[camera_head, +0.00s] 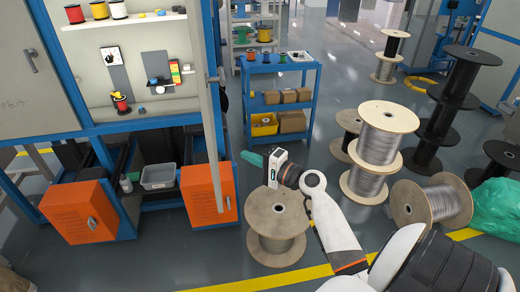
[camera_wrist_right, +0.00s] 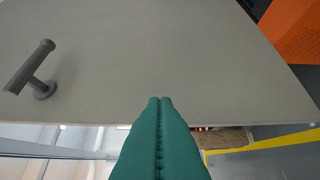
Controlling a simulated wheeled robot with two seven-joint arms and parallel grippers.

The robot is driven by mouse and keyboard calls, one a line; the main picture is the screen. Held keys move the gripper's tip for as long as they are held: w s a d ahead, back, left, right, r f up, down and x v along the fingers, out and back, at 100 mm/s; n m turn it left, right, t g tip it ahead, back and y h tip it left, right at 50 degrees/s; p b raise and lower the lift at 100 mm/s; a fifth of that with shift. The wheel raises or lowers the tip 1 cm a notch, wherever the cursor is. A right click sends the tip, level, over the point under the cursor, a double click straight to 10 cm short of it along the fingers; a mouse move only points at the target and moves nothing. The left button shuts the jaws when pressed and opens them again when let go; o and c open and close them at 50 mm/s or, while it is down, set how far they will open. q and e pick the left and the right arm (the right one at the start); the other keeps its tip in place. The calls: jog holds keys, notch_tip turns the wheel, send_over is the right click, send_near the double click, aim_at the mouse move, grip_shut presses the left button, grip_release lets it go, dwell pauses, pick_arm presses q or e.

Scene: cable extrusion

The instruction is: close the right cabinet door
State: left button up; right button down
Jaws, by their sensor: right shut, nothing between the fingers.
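The right cabinet door (camera_head: 207,110) stands open, swung out toward me. In the head view it shows nearly edge-on, with its handle (camera_head: 215,76) on the right side. In the right wrist view the door's flat grey face (camera_wrist_right: 170,50) fills most of the picture, with the handle (camera_wrist_right: 30,70) at left. My right gripper (camera_head: 243,155) is just right of the door's lower part, its green fingers pressed together and empty. In the right wrist view its fingertips (camera_wrist_right: 160,100) overlap the door near its lower pictured edge; I cannot tell whether they touch it. My left gripper is not in view.
The cabinet shelf (camera_head: 125,21) holds spools. Orange boxes (camera_head: 83,211) sit below. A blue cart (camera_head: 281,68) stands behind my right gripper. A wooden spool (camera_head: 277,222) stands below my right forearm, and several more spools (camera_head: 388,132) crowd the right side.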

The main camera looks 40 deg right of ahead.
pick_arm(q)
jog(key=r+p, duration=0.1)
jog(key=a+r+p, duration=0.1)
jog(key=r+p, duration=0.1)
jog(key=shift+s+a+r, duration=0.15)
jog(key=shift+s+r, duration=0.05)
pick_arm(e)
jog(key=w+a, duration=0.4)
jog(key=w, duration=0.1)
jog(key=shift+w+a, duration=0.25)
